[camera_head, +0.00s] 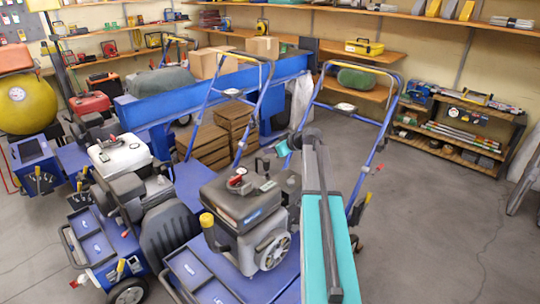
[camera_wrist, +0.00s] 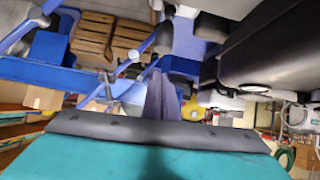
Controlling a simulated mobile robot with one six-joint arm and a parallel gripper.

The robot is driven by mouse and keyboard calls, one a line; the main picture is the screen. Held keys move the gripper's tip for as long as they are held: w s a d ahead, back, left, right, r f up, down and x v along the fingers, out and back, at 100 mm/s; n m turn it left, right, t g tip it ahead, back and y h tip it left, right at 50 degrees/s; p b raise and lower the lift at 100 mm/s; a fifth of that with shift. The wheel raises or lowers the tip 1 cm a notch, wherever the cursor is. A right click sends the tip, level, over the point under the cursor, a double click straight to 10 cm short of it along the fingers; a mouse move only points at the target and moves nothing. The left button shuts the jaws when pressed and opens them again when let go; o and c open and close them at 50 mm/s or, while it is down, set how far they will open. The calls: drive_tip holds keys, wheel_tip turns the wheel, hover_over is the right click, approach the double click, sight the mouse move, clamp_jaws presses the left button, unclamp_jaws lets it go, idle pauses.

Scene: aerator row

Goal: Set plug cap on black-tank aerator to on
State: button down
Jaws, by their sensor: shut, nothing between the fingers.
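The black-tank aerator (camera_head: 245,205) stands in the middle of the head view, with a dark tank on its engine and a small red part on top. Its dark tank (camera_wrist: 270,55) fills the upper right of the wrist view. I cannot pick out the plug cap or its setting with certainty. My gripper (camera_wrist: 162,100) is shut and empty, seen as a narrow grey shape in the wrist view. In the head view my teal arm rises just right of the engine, and the gripper end is small and unclear above the engine's back right.
A white-tank aerator (camera_head: 122,155) stands close on the left. Blue handle tubes (camera_head: 380,140) rise behind and right of my arm. A blue beam (camera_head: 215,88) and stacked wooden crates (camera_head: 208,145) are behind. The floor (camera_head: 440,220) at right is clear.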

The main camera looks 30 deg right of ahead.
drive_tip(key=s+d+r, duration=0.1)
drive_tip(key=s+d, duration=0.1)
drive_tip(key=s, duration=0.8)
drive_tip(key=shift+d+p, duration=0.3)
drive_tip(key=shift+d, duration=0.05)
drive_tip(key=shift+r, duration=0.1)
